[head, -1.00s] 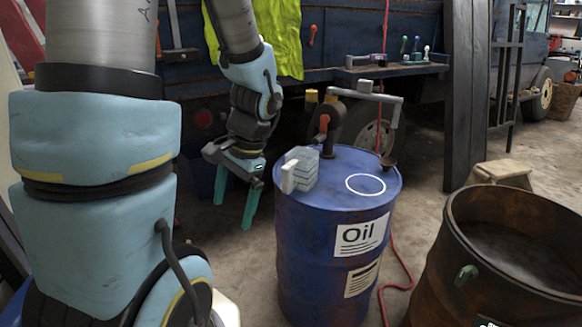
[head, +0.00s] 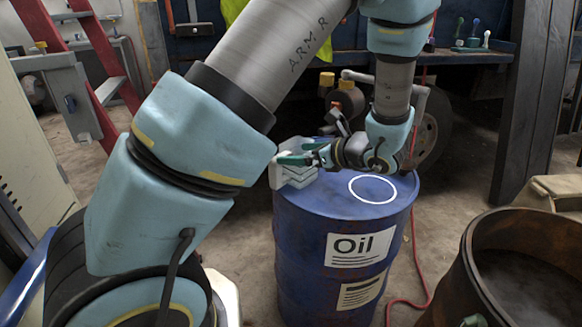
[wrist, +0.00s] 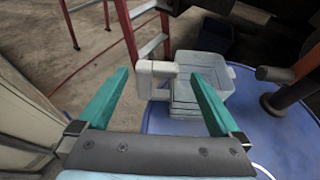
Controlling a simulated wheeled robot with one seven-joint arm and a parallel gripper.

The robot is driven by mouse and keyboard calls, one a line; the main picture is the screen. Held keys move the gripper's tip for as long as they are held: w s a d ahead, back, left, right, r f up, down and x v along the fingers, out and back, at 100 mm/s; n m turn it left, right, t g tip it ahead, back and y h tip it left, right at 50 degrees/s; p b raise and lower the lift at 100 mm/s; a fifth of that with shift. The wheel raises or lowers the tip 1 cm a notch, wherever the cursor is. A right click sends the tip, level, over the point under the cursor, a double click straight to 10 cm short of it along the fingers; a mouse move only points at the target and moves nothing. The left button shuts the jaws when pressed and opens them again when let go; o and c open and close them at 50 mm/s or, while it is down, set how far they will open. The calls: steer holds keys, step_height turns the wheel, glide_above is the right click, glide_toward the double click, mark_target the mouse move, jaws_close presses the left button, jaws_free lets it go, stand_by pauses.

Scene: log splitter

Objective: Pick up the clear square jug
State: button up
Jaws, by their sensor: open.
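The clear square jug (head: 300,180) stands on top of the blue oil drum (head: 310,245), near its left edge, with its pale handle pointing left. In the wrist view the jug (wrist: 205,100) is open at the top, and its white handle (wrist: 143,80) shows between the two green fingers. My gripper (head: 293,153) is open and reaches in from the right over the jug, its fingers hiding part of it. In the wrist view my gripper (wrist: 160,76) has nothing clasped. I cannot tell whether a finger touches the jug.
A pump (head: 345,98) with a pipe rises from the drum's back. A white ring (head: 372,189) marks the drum top right of the jug. A rusty open barrel (head: 470,255) stands at the right. A red ladder (head: 65,75) stands at the back left.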

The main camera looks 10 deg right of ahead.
mark_target(280, 155)
steer(key=shift+s+f+p+x, duration=0.1)
steer(key=shift+p+x, duration=0.2)
steer(key=shift+x, duration=1.4)
steer(key=shift+s+f+p+x, duration=0.1)
steer(key=shift+p+x, duration=0.2)
steer(key=shift+x, duration=1.4)
steer(key=shift+a, duration=0.1)
jaws_close()
